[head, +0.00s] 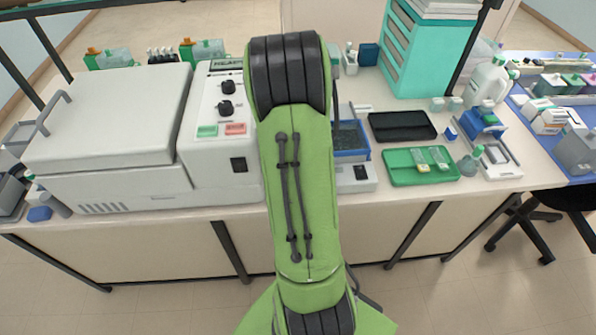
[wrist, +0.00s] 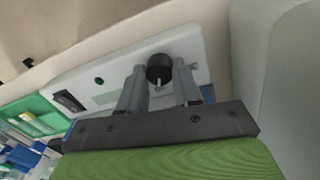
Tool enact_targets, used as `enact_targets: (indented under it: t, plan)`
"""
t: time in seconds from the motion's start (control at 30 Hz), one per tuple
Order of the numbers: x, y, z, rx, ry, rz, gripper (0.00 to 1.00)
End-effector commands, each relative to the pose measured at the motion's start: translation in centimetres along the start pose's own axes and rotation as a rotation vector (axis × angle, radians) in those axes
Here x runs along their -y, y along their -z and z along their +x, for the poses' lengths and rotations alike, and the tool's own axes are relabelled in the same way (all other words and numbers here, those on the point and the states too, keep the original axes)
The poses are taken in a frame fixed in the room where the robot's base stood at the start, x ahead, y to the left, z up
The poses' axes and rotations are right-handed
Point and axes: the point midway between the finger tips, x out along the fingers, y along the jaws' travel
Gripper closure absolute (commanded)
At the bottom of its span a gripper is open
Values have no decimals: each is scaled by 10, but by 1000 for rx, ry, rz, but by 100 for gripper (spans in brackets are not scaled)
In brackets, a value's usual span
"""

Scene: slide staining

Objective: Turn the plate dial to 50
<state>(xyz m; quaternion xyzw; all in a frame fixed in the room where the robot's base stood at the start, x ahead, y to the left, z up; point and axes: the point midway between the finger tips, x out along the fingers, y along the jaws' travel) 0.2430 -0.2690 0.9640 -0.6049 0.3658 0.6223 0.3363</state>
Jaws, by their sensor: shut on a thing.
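The plate is a white unit whose front panel (head: 346,180) shows in the head view just right of my arm. Its round black dial (wrist: 160,64) shows in the wrist view, on the same white panel as a small green light and a black rocker switch (wrist: 68,101). My gripper (wrist: 159,72) has its two grey fingers on either side of the dial, shut on it. In the head view my green arm covers the dial and my gripper. Any scale marks or the dial's reading are too small to tell.
A large white machine (head: 110,120) with two black knobs stands at left. A blue-rimmed dark bath (head: 349,153) sits on the plate. A green tray (head: 400,181) with slides, a black tray (head: 402,126) and a flask (head: 470,160) stand to its right.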

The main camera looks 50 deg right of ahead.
Motion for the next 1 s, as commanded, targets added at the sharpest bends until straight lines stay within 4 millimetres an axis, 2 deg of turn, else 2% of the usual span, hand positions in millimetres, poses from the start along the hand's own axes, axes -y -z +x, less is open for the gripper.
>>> enact_targets:
  t: [0.17, 0.2, 0.37, 0.6, 0.7, 0.77, 1.0]
  plan:
    - [0, 1, -1, -4, 1, 0, 98]
    - [0, 1, -1, -4, 1, 0, 66]
    - [0, 1, -1, -3, 1, -1, 42]
    - [0, 0, -1, -1, 0, -1, 42]
    - [0, 1, -8, -4, 1, -2, 42]
    - [0, 1, -18, -6, 1, -2, 42]
    - [0, 1, -87, -9, 3, -2, 42]
